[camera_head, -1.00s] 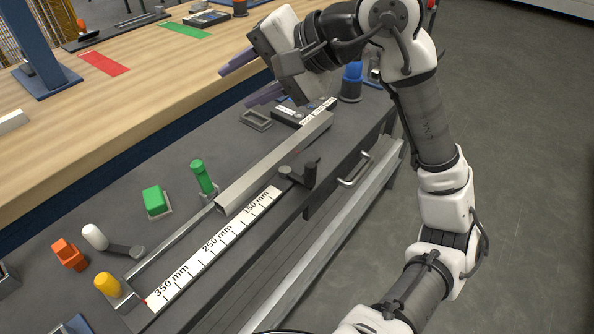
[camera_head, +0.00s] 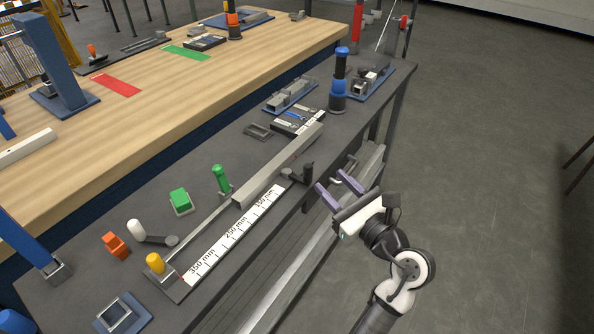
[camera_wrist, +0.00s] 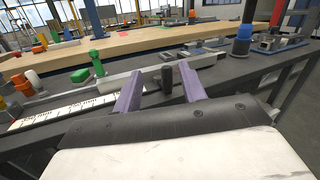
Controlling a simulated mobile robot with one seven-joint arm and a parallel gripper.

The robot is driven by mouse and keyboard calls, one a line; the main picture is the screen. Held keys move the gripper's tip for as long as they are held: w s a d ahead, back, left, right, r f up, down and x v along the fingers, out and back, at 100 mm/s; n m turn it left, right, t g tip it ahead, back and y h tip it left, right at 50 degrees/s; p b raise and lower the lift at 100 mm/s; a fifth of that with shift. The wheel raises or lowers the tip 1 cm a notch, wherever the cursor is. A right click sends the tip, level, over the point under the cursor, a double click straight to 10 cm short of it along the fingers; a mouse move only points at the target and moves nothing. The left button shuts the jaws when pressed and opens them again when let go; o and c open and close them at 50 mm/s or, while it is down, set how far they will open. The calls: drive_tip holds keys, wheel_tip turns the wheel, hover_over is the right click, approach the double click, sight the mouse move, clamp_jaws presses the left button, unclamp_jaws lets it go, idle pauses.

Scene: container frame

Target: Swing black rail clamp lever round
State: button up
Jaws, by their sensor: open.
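The black rail clamp lever (camera_head: 308,171) stands upright at the front edge of the dark bench, beside the far part of the printed scale. In the wrist view the lever (camera_wrist: 167,79) shows between my two purple fingers, beyond or level with their tips; I cannot tell which. My gripper (camera_head: 333,187) is open and empty, just in front of the bench edge, to the right of and below the lever in the head view. The grey rail (camera_head: 275,172) runs along the bench behind the scale (camera_head: 235,232). No contact with the lever is visible.
A green handle (camera_head: 221,179), a white-knobbed lever (camera_head: 136,228) and a yellow knob (camera_head: 155,263) stand at the near left. A blue-topped post (camera_head: 339,80) stands at the far right. Below the bench edge runs a metal side rail (camera_head: 300,255). The floor at right is clear.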

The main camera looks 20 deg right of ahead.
sight(311, 172)
wheel_tip(311, 172, down, 4)
drive_tip(key=s+m+h, duration=0.2)
drive_tip(key=s+m, duration=0.1)
drive_tip(key=w+p, duration=0.1)
drive_tip(key=w, duration=0.3)
drive_tip(key=w+a+p, duration=0.1)
drive_tip(key=w, duration=0.4)
drive_tip(key=w+a+p, duration=0.1)
drive_tip(key=w+p, duration=0.1)
drive_tip(key=w, duration=0.2)
drive_tip(key=shift+w+a+r, duration=0.1)
drive_tip(key=shift+w+a, duration=0.05)
drive_tip(key=shift+w, duration=0.15)
clamp_jaws()
